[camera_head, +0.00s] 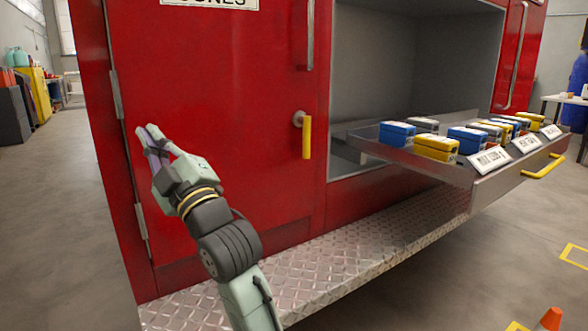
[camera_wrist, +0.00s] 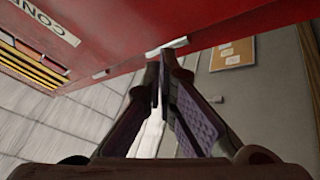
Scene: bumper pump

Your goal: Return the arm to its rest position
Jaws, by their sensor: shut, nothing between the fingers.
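My arm rises from the bottom of the head view, and my gripper (camera_head: 147,132) is up in front of the left part of the closed red door (camera_head: 220,110). The fingers point up and to the left. In the wrist view my gripper (camera_wrist: 161,56) shows its two fingers meeting at the tips, with nothing held between them. I cannot tell the exact gap between the gripper and the door.
A pulled-out drawer (camera_head: 478,188) holds several blue and yellow boxes on the right. A yellow door handle (camera_head: 307,138) sticks out right of my gripper. A diamond-plate step (camera_head: 330,262) runs below the door. An orange cone (camera_head: 550,319) stands at bottom right. Floor (camera_head: 55,210) at left is clear.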

